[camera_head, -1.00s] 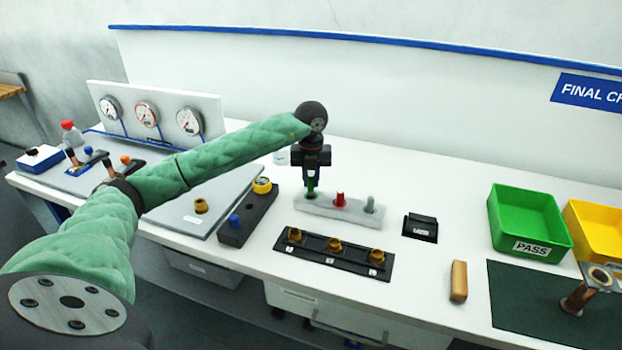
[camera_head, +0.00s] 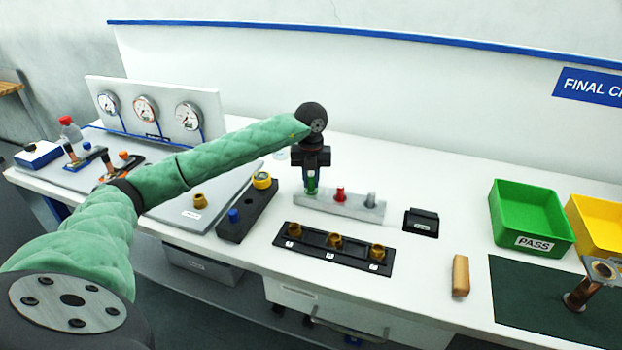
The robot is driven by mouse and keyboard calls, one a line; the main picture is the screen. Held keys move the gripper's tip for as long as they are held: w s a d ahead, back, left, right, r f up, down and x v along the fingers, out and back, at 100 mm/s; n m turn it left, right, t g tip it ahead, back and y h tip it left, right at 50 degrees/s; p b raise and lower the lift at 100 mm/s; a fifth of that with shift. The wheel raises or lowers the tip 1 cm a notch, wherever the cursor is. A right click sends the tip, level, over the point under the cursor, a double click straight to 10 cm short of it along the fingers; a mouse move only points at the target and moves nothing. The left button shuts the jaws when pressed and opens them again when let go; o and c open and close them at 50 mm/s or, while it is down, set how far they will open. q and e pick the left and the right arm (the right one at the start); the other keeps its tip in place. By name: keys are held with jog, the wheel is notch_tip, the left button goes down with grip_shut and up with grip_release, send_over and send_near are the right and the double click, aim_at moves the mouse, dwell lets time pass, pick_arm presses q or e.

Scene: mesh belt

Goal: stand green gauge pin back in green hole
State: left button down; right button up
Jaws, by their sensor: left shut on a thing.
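The green gauge pin (camera_head: 311,184) is upright between the fingers of my left gripper (camera_head: 311,178), which is shut on it. The pin is at the left end of the light grey pin block (camera_head: 353,208). Its lower end meets the block there, and I cannot tell how deep it sits in the hole. The green hole itself is hidden by the pin and gripper. A red pin (camera_head: 339,194) stands in the middle of the block and a grey pin (camera_head: 371,200) at its right end.
A black strip with several brass fittings (camera_head: 335,242) lies in front of the block. A black block with a yellow-topped piece (camera_head: 262,181) stands to the left. A small black box (camera_head: 421,222), a tan bar (camera_head: 460,275) and a green PASS bin (camera_head: 530,220) are to the right.

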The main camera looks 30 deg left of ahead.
aim_at(311, 176)
pick_arm(q)
jog(key=shift+f+b, duration=0.5)
jog(key=shift+f, duration=0.3)
jog(key=c, duration=1.2)
grip_release()
jog(key=shift+r, duration=0.1)
jog(key=shift+c, duration=0.2)
jog(key=shift+r, duration=0.5)
notch_tip(311, 176, up, 7)
jog(key=shift+f+b, duration=0.15)
jog(key=shift+b, duration=0.95)
